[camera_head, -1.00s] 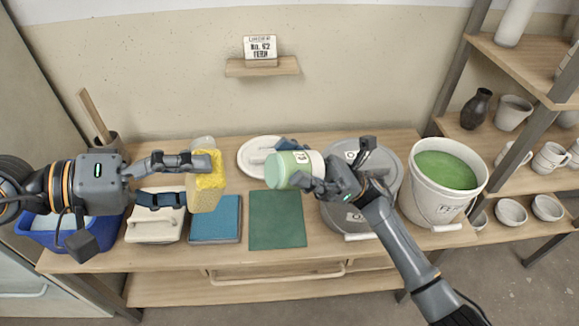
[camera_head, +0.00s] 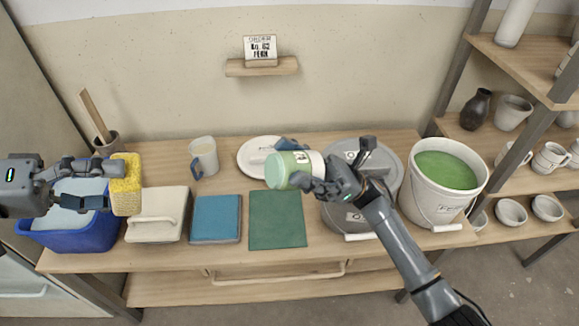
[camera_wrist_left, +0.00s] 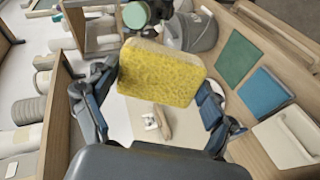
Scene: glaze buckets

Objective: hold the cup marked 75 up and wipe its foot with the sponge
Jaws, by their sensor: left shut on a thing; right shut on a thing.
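My left gripper (camera_head: 108,183) is shut on the yellow sponge (camera_head: 127,184), held up over the blue basin (camera_head: 72,235) at the left. The sponge also shows between the fingers in the left wrist view (camera_wrist_left: 160,74). My right gripper (camera_head: 312,172) is shut on a cup (camera_head: 287,170), white with pale green glaze at its left end. It holds the cup tipped on its side, above the table behind the green mat. A dark label shows on the cup, but its number is too small to read. The sponge and cup are far apart.
A mug (camera_head: 204,158) stands behind the blue mat (camera_head: 216,218). The green mat (camera_head: 276,220) lies bare. A shelf of pots stands right.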

